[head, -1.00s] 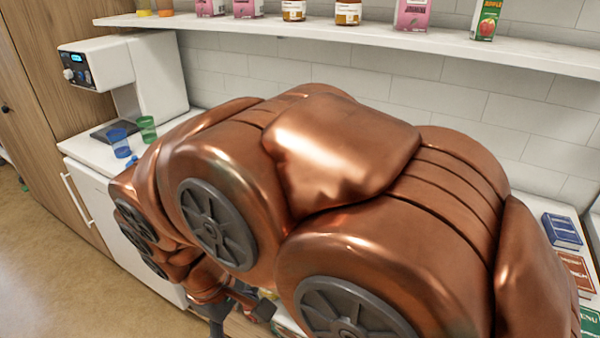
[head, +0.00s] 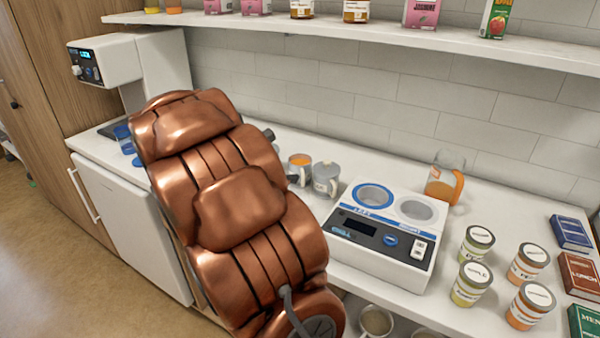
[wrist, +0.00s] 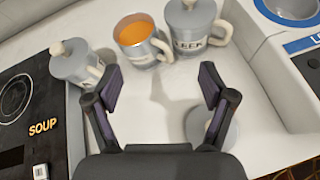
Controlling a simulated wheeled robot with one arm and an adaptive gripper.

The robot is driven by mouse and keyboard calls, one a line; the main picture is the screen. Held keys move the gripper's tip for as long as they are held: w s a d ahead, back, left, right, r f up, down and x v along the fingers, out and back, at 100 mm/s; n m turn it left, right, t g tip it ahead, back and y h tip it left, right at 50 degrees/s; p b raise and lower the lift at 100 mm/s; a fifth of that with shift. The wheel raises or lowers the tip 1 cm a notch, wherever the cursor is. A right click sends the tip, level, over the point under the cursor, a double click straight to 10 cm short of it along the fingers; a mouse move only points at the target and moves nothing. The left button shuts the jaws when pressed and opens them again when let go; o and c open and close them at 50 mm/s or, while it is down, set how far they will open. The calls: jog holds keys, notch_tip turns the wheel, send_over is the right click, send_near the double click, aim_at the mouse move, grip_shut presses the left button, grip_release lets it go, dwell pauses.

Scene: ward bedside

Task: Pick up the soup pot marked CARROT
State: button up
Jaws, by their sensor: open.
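In the wrist view my gripper (wrist: 161,88) is open and empty, its fingers pointing at a group of grey pots on the white counter. An open pot with orange soup (wrist: 142,42) stands ahead, between the fingers' lines; its label is too small to read. A lidded pot (wrist: 195,30) whose label ends in "EEK" stands right of it. Another lidded pot (wrist: 75,62) stands left, its label not seen. The orange-filled pot (head: 300,168) and a lidded pot (head: 326,180) show in the head view. I cannot read CARROT on any pot. My arm hides the gripper there.
A two-well white warmer (head: 425,268) stands right of the pots, with a glass jug (head: 446,178) behind it. Several labelled jars (head: 479,240) stand farther right. A black panel marked SOUP (wrist: 25,110) lies left. A grey round thing is partly behind the right finger.

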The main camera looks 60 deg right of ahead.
aim_at(299, 160)
jog(key=shift+w+d+f+n+t+h+p, duration=0.2)
jog(key=shift+w+d+f+n, duration=0.35)
jog(key=shift+d, duration=1.3)
jog(key=shift+w+d+f+n+t+h+p, duration=0.15)
jog(key=shift+w+d+f+n+p, duration=0.4)
jog(key=shift+d, duration=1.25)
jog(key=shift+w+d+f+n+t+h+p, duration=0.15)
jog(key=shift+d+f+n, duration=0.45)
jog(key=shift+d, duration=1.25)
jog(key=shift+f, duration=0.2)
jog(key=c, duration=1.1)
